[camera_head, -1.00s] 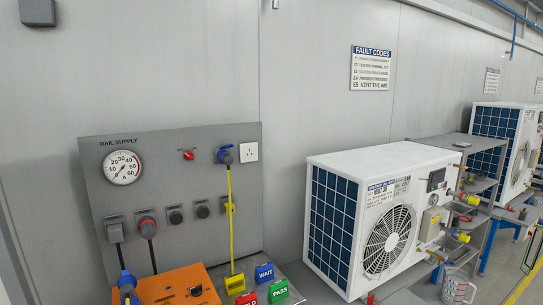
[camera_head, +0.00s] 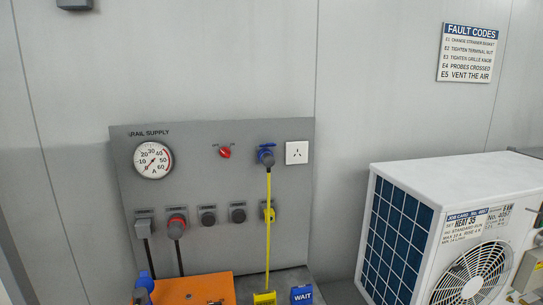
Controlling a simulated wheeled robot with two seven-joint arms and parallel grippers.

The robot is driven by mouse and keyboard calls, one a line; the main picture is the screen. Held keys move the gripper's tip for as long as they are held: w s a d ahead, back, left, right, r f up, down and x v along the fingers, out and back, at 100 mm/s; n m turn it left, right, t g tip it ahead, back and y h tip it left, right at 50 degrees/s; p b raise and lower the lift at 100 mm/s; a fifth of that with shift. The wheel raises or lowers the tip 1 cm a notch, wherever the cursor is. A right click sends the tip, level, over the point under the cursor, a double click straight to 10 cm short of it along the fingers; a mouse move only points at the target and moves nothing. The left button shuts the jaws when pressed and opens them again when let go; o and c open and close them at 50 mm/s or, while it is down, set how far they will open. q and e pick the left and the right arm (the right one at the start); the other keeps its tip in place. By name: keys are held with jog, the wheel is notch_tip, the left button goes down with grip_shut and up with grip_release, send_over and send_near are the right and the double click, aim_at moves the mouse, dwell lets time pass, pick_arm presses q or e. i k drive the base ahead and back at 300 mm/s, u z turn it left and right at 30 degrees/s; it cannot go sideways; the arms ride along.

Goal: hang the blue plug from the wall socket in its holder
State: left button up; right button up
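On the grey wall panel, a blue fitting (camera_head: 266,154) with a blue top and darker body sits left of the white wall socket (camera_head: 297,152). A yellow cable (camera_head: 268,235) hangs straight down from it. I cannot tell whether this fitting is a plug in a socket or in a holder. The white socket's face is bare. Another blue piece (camera_head: 145,282) shows at the lower left by the orange box; its lower part is cut off. Neither of my grippers is in view.
The panel carries a gauge (camera_head: 153,160), a red switch (camera_head: 224,152) and a row of outlets, including a red-ringed one (camera_head: 177,222) with a black cable. An orange box (camera_head: 195,290) and a blue WAIT block (camera_head: 301,295) stand below. A white heat unit (camera_head: 440,210) stands at right.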

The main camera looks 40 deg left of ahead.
aim_at(266, 158)
jog(key=u, duration=0.6)
jog(key=i, duration=0.65)
jog(key=u, duration=0.75)
